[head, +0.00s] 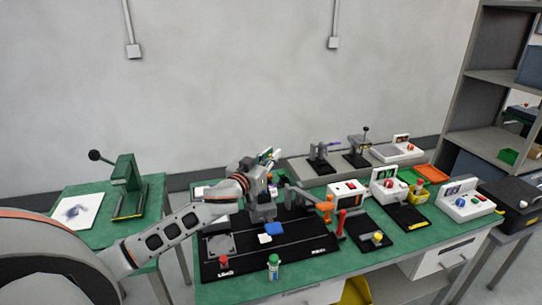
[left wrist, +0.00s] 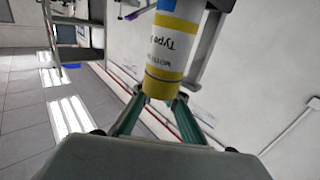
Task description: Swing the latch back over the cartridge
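My left gripper (head: 262,212) is over the black board (head: 285,262) in the head view. In the left wrist view its two green-edged fingers (left wrist: 160,103) are apart, with the yellow-banded end of a labelled cylinder, likely the cartridge (left wrist: 168,50), at their tips. I cannot tell whether they touch or grip it. A grey bar (left wrist: 208,48), possibly the latch, runs beside the cylinder. In the head view a grey arm (head: 298,196) with an orange end stands just right of the gripper. My right gripper is not in view.
A green-labelled vial (head: 273,267), a red knob (head: 224,263) and blue and white blocks (head: 274,229) are around the board. Several white instruments (head: 466,201) stand at the right. A green press (head: 128,190) stands on the left table.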

